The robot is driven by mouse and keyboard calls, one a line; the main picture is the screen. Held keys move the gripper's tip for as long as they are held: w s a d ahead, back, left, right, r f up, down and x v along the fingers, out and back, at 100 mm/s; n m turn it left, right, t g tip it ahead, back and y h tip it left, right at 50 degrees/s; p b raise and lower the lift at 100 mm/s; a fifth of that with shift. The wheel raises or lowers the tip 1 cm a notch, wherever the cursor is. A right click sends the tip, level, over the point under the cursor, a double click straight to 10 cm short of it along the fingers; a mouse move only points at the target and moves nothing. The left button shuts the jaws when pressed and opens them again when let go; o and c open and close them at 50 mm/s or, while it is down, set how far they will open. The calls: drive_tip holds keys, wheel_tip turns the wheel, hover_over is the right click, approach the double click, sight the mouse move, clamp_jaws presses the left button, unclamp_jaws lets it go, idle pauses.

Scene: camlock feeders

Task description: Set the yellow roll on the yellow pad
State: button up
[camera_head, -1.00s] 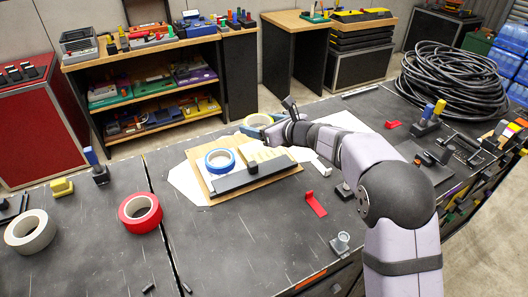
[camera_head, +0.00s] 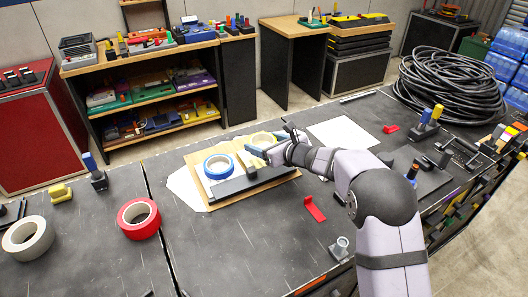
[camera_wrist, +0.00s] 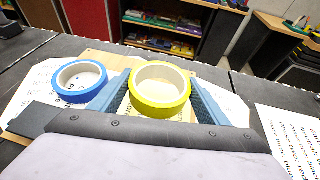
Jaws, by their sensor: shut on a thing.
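The yellow roll (camera_wrist: 160,104) sits between the two blue fingers of my gripper (camera_wrist: 160,86) in the wrist view. My gripper is shut on it. In the head view the yellow roll (camera_head: 263,138) is partly hidden by my gripper (camera_head: 257,150), over the back right part of the wooden board (camera_head: 225,204). A pale yellow surface, seemingly the yellow pad (camera_wrist: 119,108), shows beside and below the roll in the wrist view. The roll largely covers it. I cannot tell whether the roll touches it.
A blue roll (camera_head: 219,166) lies on the board left of my gripper, behind a dark bar (camera_head: 236,187). A red roll (camera_head: 139,218) and a white roll (camera_head: 28,236) lie further left. A white sheet (camera_head: 343,132) lies right of the board.

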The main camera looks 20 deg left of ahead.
drive_tip(key=shift+f+p, duration=0.35)
drive_tip(key=shift+f, duration=1.45)
drive_tip(key=shift+f, duration=0.25)
drive_tip(key=o, duration=0.9)
drive_tip(key=shift+r, duration=0.25)
drive_tip(key=shift+s+d+r+b, duration=0.1)
drive_tip(key=shift+s+d+b, duration=0.2)
drive_tip(key=shift+d, duration=0.15)
drive_tip(key=b+v, duration=0.3)
drive_tip(key=v, duration=0.6)
drive_tip(key=shift+d+r, duration=0.1)
drive_tip(key=shift+v, duration=0.9)
